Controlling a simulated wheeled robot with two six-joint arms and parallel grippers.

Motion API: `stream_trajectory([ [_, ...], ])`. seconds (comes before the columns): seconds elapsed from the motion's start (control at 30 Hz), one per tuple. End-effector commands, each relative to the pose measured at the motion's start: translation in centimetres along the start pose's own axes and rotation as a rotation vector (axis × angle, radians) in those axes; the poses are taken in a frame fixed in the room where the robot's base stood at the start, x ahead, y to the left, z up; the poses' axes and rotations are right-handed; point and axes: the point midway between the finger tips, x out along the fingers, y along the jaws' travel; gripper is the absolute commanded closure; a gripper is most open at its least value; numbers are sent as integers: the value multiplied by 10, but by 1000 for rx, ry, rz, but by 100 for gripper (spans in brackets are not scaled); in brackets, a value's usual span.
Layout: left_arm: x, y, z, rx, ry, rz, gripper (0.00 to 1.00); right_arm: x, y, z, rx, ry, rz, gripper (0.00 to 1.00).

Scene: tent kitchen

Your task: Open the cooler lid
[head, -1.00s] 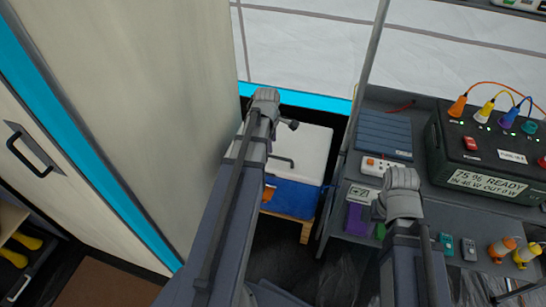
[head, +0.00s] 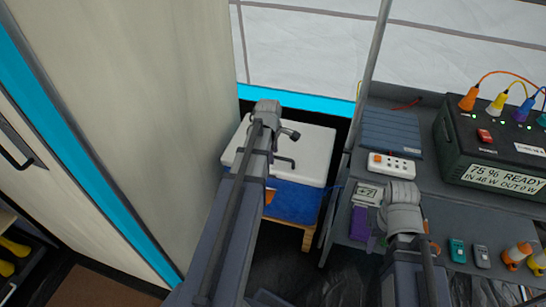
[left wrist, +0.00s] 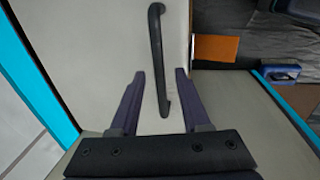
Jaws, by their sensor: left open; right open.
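The cooler has a white lid (head: 312,150) and a blue body (head: 297,203); it stands low beside the tall pale panel, and the lid looks closed. A dark bar handle (head: 285,161) is on the lid, partly behind my left arm. In the left wrist view the dark handle (left wrist: 158,60) runs lengthwise over a pale surface. My left gripper (left wrist: 158,75) is open, with the handle's near end between its two fingers in the picture; I see no grip on it. My right arm reaches in at the lower right, but its gripper fingers are hidden.
A tall pale panel (head: 150,120) with a cyan edge stands close on the left. A grey table (head: 440,215) on the right carries a power station (head: 490,150), a power strip (head: 391,166) and small devices. A thin grey pole (head: 366,80) rises between cooler and table.

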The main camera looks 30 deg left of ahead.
Motion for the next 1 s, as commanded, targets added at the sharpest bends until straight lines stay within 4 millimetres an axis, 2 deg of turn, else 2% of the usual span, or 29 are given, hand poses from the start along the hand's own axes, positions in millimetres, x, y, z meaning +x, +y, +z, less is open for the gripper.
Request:
stream_trajectory([
  [0.17,-1,0,0,0,0,0,53,-1,0,0,0,0,0,50],
  [0.6,-1,0,0,0,0,0,100,-1,0,0,0,0,0,50],
  [1.0,-1,0,0,0,0,0,100,-1,0,0,0,0,0,50],
])
